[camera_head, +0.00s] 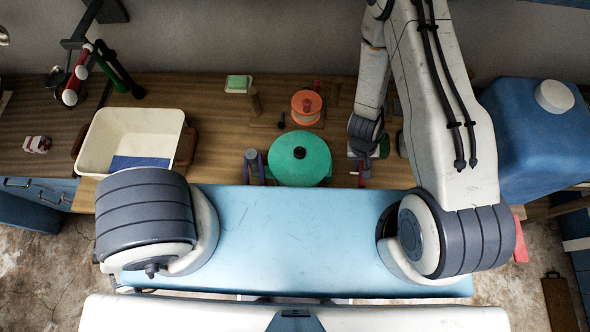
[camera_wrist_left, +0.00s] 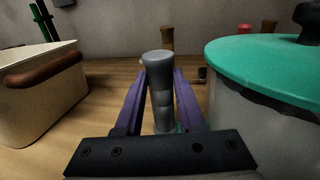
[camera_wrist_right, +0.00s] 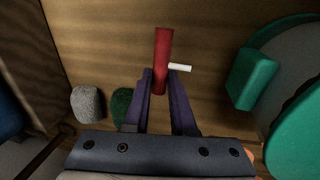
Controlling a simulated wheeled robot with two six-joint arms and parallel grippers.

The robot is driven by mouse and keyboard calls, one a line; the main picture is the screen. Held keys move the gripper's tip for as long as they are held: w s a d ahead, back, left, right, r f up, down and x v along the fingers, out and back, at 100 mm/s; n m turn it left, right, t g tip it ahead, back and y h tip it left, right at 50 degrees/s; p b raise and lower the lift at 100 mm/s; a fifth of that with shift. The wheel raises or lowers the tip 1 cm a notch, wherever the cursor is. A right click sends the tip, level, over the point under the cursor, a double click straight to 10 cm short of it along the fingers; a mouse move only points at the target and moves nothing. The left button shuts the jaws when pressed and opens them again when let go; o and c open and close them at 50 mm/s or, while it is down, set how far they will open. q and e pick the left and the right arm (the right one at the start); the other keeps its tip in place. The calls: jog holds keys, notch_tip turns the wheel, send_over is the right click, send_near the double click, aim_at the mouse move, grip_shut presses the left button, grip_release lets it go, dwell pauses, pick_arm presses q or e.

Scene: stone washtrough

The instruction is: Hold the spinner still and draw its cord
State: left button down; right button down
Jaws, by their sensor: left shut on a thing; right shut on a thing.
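The spinner has a round teal lid (camera_head: 299,158) with a dark knob; its grey bowl (camera_wrist_left: 240,115) shows in the left wrist view. My left gripper (camera_head: 252,168) is shut on an upright grey handle (camera_wrist_left: 158,85), just left of the bowl. My right gripper (camera_wrist_right: 160,85) is shut on a red grip (camera_wrist_right: 163,50), right of the spinner in the head view. A short white piece (camera_wrist_right: 180,67) sticks out of the red grip towards a teal block (camera_wrist_right: 252,75) on the spinner's side. I cannot see any cord bridging the gap between them.
A cream basin (camera_head: 97,145) with brown handles stands left of the spinner. An orange-topped container (camera_head: 306,107) and a green sponge (camera_head: 238,83) are behind. A blue jug (camera_head: 535,125) stands at the far right. A grey stone (camera_wrist_right: 87,103) lies near my right gripper.

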jog(key=shift+w+a, duration=0.2)
jog(key=shift+a, duration=2.5)
jog(key=c, duration=0.7)
grip_release()
jog(key=shift+r, duration=3.5)
